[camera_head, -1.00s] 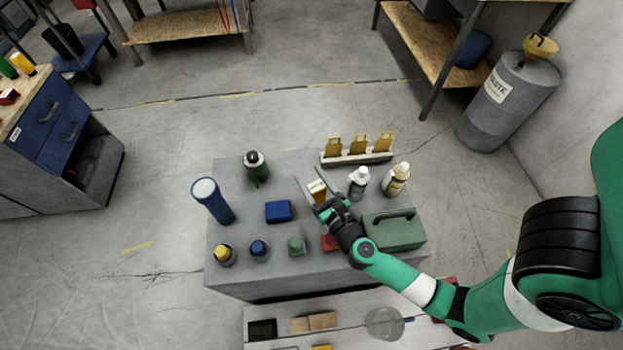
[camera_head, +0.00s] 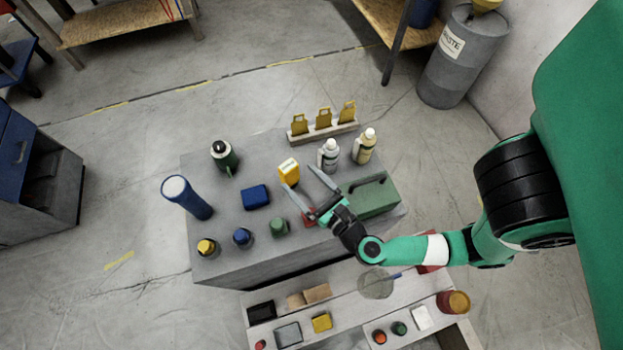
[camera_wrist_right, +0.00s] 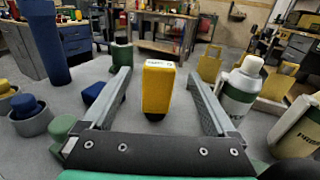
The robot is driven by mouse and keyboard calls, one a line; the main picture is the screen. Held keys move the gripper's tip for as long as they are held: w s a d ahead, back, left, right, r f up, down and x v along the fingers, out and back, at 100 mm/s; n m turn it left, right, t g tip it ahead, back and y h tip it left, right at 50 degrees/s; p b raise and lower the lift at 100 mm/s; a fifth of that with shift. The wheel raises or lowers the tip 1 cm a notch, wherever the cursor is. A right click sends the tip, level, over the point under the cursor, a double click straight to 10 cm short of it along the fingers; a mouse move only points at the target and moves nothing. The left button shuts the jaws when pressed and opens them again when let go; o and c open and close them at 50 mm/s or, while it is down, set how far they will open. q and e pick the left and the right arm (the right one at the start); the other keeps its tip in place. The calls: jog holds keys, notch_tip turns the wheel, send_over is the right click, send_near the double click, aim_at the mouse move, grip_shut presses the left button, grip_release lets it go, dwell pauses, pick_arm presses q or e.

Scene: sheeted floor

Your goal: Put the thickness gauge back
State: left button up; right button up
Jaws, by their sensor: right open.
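The thickness gauge, which I take to be the upright yellow block with a white top (camera_head: 289,171), stands on the grey bench top (camera_head: 228,218). It stands between a blue box (camera_head: 255,197) and a white bottle (camera_head: 328,155). My right gripper (camera_head: 297,176) is open, its two fingers pointing at the gauge from the front right. In the right wrist view the gauge (camera_wrist_right: 158,88) stands upright between the spread fingers (camera_wrist_right: 160,85), with a gap on each side. My left gripper is not in view.
A rack with several yellow tags (camera_head: 324,125) stands behind. A second bottle (camera_head: 364,146) and a green case (camera_head: 373,196) are at the right. A blue cylinder (camera_head: 190,198) and capped pots (camera_head: 242,238) are at the left. A lower shelf (camera_head: 340,300) holds small items.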

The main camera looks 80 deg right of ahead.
jog(key=shift+v, duration=1.65)
